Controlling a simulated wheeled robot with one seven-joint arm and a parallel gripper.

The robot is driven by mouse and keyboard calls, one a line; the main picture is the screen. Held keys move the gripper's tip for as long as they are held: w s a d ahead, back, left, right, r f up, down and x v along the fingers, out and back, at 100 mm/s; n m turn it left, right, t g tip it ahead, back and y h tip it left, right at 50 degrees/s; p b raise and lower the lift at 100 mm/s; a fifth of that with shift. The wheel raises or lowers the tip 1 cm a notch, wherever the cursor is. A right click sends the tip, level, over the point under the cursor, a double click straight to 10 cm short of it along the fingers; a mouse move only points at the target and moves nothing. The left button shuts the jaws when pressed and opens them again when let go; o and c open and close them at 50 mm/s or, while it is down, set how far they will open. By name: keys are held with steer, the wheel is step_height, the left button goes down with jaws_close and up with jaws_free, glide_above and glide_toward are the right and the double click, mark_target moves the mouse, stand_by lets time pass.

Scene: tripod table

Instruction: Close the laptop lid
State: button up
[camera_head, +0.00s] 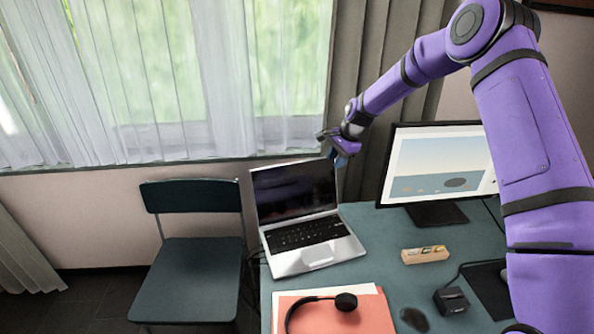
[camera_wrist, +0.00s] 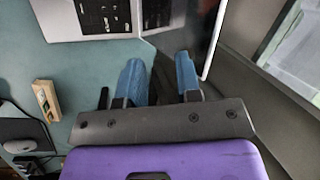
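The laptop (camera_head: 305,255) stands open on the table, with its silver keyboard deck flat and its dark lid (camera_head: 293,190) raised, leaning back. My gripper (camera_head: 340,157) is at the upper right corner of the lid in the head view. In the wrist view my gripper (camera_wrist: 158,62) has its two blue fingers spread apart with nothing clearly held between them. The lid's dark screen (camera_wrist: 185,30) lies just beyond the fingertips, and the right finger overlaps it in the picture. Whether a finger touches the lid cannot be told. The keyboard deck (camera_wrist: 60,20) shows at the upper left.
A monitor (camera_head: 437,165) stands right of the laptop. A small wooden block (camera_head: 425,254), a black box (camera_head: 451,300), a mouse (camera_head: 414,319), and headphones (camera_head: 345,301) on a red folder (camera_head: 372,314) lie nearer. A chair (camera_head: 190,275) stands left of the table (camera_head: 390,240).

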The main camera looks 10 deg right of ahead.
steer(key=w+a+r, duration=0.1)
steer(key=w+a+r+g+h, duration=0.1)
steer(key=w, duration=0.1)
steer(key=w+a+r+g, duration=0.1)
steer(key=w, duration=0.1)
steer(key=shift+w+a+r+m+h, duration=0.1)
steer(key=shift+a+r+m+h, duration=0.2)
steer(key=shift+m, duration=0.1)
steer(key=w+a+m+g+h, duration=0.1)
steer(key=w+a+g, duration=0.1)
steer(key=a, duration=0.3)
steer(key=m+g+h, duration=0.1)
steer(key=h, duration=0.1)
glide_toward(297, 167)
steer(key=x, duration=1.1)
steer(key=shift+w, duration=0.15)
jaws_close()
